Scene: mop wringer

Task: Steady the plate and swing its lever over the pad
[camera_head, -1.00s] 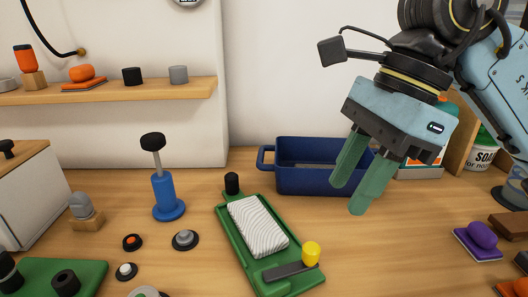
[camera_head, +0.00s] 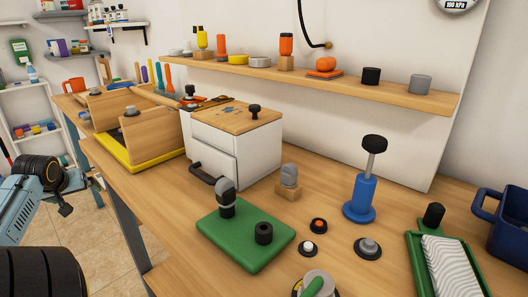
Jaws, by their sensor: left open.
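The green plate (camera_head: 418,266) is at the bottom right corner, cut off by the lower edge. Its white ridged pad (camera_head: 450,266) lies on it, and a black knob (camera_head: 433,214) stands at its far end. The lever with the yellow knob is outside the view. My left gripper (camera_head: 14,214) shows only in part at the left edge, far from the plate. My right gripper is out of view.
A green board (camera_head: 225,249) with black pegs lies left of the plate. A blue pump (camera_head: 362,196), small round knobs and a white cabinet (camera_head: 258,152) stand nearby. A blue bin (camera_head: 505,224) is at the right edge. A shelf (camera_head: 440,96) runs above the table.

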